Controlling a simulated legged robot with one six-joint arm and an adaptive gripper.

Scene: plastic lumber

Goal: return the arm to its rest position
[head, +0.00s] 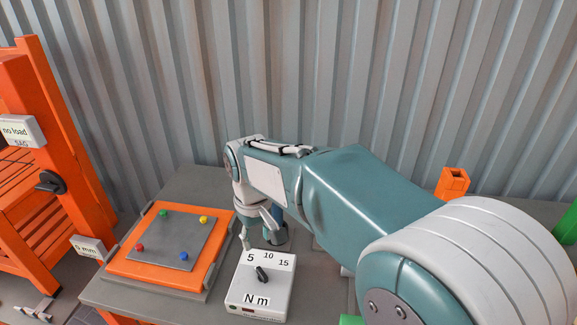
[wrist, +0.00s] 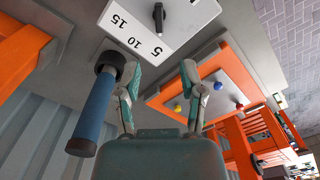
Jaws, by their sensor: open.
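My arm reaches out over the grey table (head: 192,190) in the head view and bends down at the wrist. My gripper (head: 257,228) is low over the table, behind the white dial box (head: 260,299). In the wrist view my gripper (wrist: 161,72) has its two fingers spread apart, with nothing between them. A blue-handled tool with a dark end (wrist: 92,115) is just left of the fingers in that view, apart from them as far as I can tell. In the head view it is partly hidden behind my gripper.
An orange tray (head: 122,267) with a grey plate and coloured knobs lies left of my gripper. An orange rack (head: 62,150) stands far left. A small orange block (head: 453,182) is behind my arm at right, and a corrugated wall (head: 200,80) closes the back.

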